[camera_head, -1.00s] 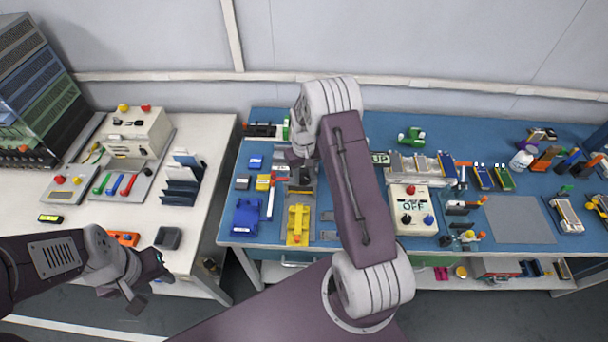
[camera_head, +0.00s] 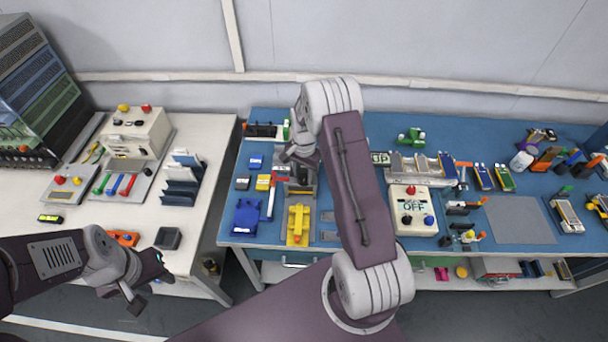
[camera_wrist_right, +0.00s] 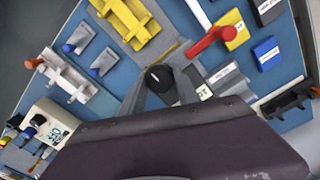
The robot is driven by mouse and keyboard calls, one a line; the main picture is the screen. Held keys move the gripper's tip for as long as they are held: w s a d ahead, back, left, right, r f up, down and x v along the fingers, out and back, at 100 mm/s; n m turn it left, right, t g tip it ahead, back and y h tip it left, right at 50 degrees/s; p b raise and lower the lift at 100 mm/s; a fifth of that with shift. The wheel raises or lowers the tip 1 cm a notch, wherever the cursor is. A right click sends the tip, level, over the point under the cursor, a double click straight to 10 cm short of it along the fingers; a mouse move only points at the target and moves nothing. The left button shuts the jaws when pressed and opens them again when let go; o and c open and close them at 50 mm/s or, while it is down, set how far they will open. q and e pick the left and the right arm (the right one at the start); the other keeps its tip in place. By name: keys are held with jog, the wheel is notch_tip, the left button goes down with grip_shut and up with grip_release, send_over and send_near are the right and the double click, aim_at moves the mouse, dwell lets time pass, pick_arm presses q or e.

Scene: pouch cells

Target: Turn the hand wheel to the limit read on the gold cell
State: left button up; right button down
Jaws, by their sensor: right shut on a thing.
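A black round knob with a white mark (camera_wrist_right: 160,82), which looks like the hand wheel, sits between the fingers of my right gripper in the right wrist view. My right gripper (camera_wrist_right: 162,84) is shut on it; in the head view the gripper (camera_head: 297,163) is at the back of the blue table, and the wheel is mostly hidden by my arm. I cannot tell which cell is the gold one; several pouch cells (camera_head: 482,177) lie right of centre, with print too small to read. My left gripper (camera_head: 152,281) looks open and empty in front of the white table.
Near the wheel are a yellow fixture (camera_head: 298,222), a red-and-white lever (camera_head: 272,197), a yellow labelled block (camera_head: 263,182) and blue blocks (camera_head: 247,216). A grey mat (camera_head: 520,220) is bare.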

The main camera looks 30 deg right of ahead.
aim_at(304, 176)
jog(key=m, duration=0.5)
jog(key=shift+w+d+r+m, duration=0.15)
jog(key=shift+w+r+m, duration=0.05)
jog(key=shift+w+m, duration=0.1)
jog(key=m, duration=0.5)
jog(key=shift+s+m, duration=0.1)
jog(key=shift+m, duration=0.5)
jog(key=c, duration=0.9)
grip_release()
jog(key=shift+s+f, duration=0.1)
jog(key=shift+s, duration=0.05)
notch_tip(304, 176, up, 9)
jog(key=b, duration=0.1)
jog(key=shift+b, duration=0.3)
